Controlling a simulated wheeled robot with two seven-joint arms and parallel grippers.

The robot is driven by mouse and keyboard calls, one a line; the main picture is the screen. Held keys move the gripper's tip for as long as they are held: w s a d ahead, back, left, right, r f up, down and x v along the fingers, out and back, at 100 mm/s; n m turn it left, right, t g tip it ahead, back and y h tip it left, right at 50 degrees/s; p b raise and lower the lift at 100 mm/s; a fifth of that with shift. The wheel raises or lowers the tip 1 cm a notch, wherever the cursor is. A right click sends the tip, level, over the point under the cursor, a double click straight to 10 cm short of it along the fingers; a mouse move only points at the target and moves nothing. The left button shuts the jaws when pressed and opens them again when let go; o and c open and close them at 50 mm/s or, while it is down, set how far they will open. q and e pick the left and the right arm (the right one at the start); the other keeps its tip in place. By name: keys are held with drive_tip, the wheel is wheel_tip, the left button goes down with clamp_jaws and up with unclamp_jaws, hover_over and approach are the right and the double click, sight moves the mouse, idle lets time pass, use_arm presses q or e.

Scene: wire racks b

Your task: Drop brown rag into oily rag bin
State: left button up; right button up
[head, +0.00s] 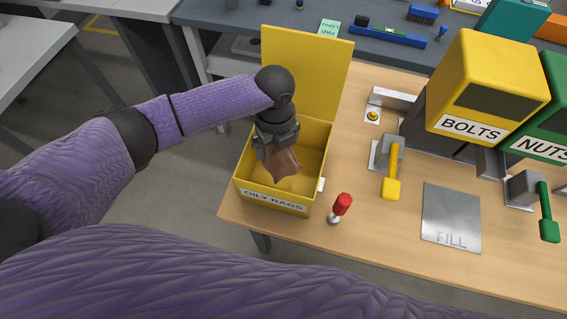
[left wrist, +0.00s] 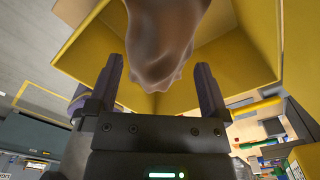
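The yellow oily rag bin (head: 272,201) stands on the wooden bench with its lid raised at the back. My left gripper (head: 272,150) points down into the bin's opening. The brown rag (head: 284,164) is just below the gripper, inside the bin's outline. In the left wrist view, the two fingers (left wrist: 162,85) are wide apart. The rag (left wrist: 165,40) lies at and beyond the fingertips, its near end between them, with no clear grip on it. Yellow bin walls (left wrist: 255,40) surround it. I cannot tell whether the rag touches the bin floor. My right gripper is out of view.
A red-handled lever (head: 342,205) stands close to the bin's right front. The yellow bolts dispenser (head: 490,85) with a yellow lever (head: 391,180) and a metal fill plate (head: 451,215) are further right. A dark bench (head: 300,22) with tools is behind.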

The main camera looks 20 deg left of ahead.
use_arm(q)
drive_tip(key=shift+r, duration=0.4)
wheel_tip(320, 180, up, 9)
drive_tip(key=p, duration=0.2)
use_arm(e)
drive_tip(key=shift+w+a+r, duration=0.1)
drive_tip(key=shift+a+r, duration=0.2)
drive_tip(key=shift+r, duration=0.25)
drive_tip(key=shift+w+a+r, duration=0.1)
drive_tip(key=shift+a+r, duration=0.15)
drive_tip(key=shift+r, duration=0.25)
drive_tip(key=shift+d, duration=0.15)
